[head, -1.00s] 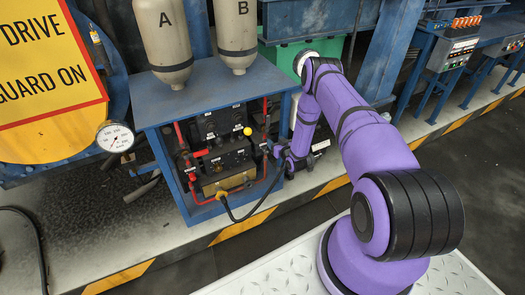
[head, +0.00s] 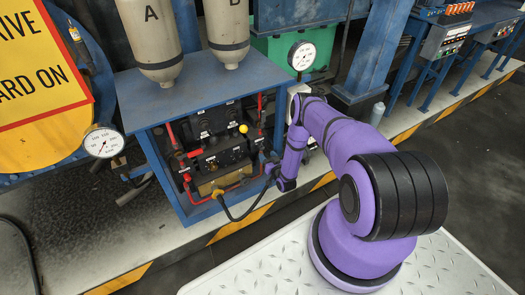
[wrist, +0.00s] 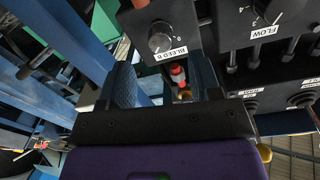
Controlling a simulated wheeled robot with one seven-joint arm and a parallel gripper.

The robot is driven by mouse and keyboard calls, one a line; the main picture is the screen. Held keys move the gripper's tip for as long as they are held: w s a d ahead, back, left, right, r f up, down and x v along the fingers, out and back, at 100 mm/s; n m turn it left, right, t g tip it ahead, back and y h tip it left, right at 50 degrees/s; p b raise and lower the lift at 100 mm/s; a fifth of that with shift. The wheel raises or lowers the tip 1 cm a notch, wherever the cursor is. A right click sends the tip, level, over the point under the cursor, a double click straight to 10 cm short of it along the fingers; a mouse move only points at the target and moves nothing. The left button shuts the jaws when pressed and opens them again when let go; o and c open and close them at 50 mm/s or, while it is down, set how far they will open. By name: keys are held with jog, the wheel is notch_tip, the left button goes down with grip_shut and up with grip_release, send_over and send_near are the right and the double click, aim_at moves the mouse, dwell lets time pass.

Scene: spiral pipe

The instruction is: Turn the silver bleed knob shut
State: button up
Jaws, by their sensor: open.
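In the wrist view the silver bleed knob (wrist: 160,38) has a grey face and a dark rim. It sits on a dark box above a white label reading "BLEED B" (wrist: 166,54). My gripper (wrist: 160,66) is open, with its two dark fingers apart and nothing held. The knob appears between and beyond the fingertips, with no contact visible. In the head view my gripper (head: 273,166) is small and dark at the right side of the blue cabinet (head: 200,82). I cannot make out the knob there.
A FLOW knob (wrist: 264,12) is on a panel to the right in the wrist view. A red-tipped fitting (wrist: 178,74) shows between the fingers. The cabinet holds dark control panels (head: 222,150), red pipes and a black hose (head: 243,214). A gauge (head: 302,55) stands behind the cabinet.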

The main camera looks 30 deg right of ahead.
aim_at(262, 149)
jog(key=shift+w+d, duration=0.2)
jog(key=shift+w, duration=2.45)
jog(key=shift+c, duration=0.5)
jog(key=c, duration=0.8)
jog(key=shift+c, duration=0.2)
